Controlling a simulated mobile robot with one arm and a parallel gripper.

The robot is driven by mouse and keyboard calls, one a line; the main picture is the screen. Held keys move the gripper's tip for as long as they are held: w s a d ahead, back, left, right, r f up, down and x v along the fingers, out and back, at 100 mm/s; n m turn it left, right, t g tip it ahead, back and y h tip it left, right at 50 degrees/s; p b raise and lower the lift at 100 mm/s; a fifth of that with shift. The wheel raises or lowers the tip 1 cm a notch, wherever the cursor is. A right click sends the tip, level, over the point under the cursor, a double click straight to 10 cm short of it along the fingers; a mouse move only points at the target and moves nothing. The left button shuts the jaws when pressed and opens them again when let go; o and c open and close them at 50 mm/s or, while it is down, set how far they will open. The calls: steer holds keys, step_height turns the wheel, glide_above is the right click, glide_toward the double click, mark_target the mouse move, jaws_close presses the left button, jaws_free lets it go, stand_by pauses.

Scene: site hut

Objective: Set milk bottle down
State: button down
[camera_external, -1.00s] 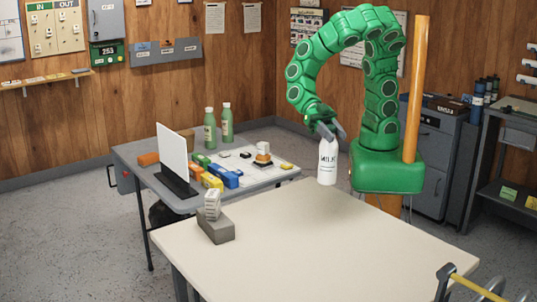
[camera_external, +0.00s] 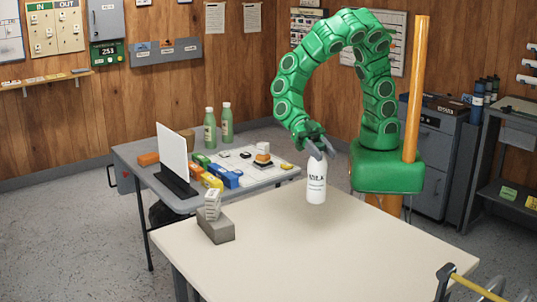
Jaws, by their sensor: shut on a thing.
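The milk bottle (camera_external: 316,184) is white with dark lettering and a narrow neck. My gripper (camera_external: 317,150) is shut on it near the neck, and the bottle hangs upright. It is over the far part of the cream table (camera_external: 330,245). Its base appears close to the tabletop, but I cannot tell whether it touches. My green arm arches up and over from its base behind the table.
A grey block (camera_external: 216,230) with a small white item on it stands at the table's left corner. A grey side table (camera_external: 135,153) behind holds green bottles (camera_external: 210,130), coloured blocks and a white panel (camera_external: 173,152). The cream table's middle is clear.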

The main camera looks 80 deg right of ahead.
steer(key=w+a+f, duration=0.3)
steer(key=a+f, duration=0.2)
steer(key=f, duration=0.4)
steer(key=shift+a+f, duration=0.15)
steer(key=shift+f, duration=0.05)
stand_by(0.5)
steer(key=shift+w+f, duration=0.1)
steer(key=shift+f, duration=0.05)
steer(key=c, duration=0.6)
jaws_free()
steer(key=shift+c, duration=0.2)
steer(key=v, duration=1.2)
